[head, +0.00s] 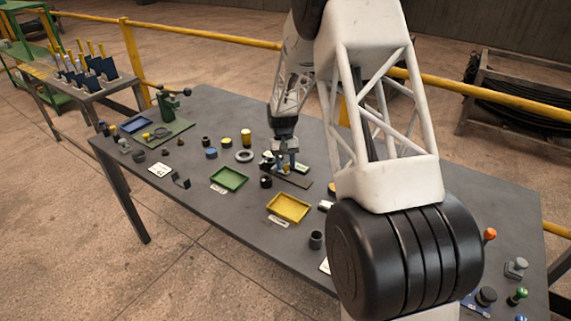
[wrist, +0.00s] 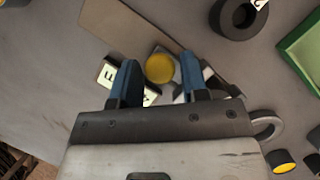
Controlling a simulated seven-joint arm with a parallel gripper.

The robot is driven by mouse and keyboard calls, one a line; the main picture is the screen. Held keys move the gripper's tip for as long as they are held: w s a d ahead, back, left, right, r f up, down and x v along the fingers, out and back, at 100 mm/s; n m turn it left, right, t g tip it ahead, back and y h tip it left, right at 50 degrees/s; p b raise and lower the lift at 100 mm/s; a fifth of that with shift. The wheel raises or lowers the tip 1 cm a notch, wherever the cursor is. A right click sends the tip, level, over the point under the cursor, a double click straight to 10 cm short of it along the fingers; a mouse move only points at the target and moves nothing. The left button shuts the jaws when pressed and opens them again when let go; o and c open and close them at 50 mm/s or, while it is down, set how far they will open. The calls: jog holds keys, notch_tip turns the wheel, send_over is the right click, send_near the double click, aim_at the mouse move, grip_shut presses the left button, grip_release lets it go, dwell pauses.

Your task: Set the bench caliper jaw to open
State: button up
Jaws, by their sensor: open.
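My gripper (head: 286,168) is over the middle of the bench in the head view. In the wrist view its two blue fingers (wrist: 158,66) are apart, one on each side of a round yellow knob (wrist: 160,69). The knob sits on a grey metal block beside a brown plate (wrist: 125,32), and I cannot tell whether a finger touches it. This looks like the bench caliper; its metal jaw parts (wrist: 208,74) are partly hidden behind the right finger. A white lettered tile (wrist: 112,74) is partly covered by the left finger.
A green tray (head: 230,179) and a yellow tray (head: 289,207) lie in front on the grey bench (head: 190,215). A grey ring (head: 244,156) and a yellow cylinder (head: 246,138) stand left of my gripper. In the wrist view a black ring (wrist: 238,18) is close by.

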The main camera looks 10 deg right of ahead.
grip_shut()
jog(key=shift+s+d, duration=1.3)
grip_release()
jog(key=shift+d, duration=0.1)
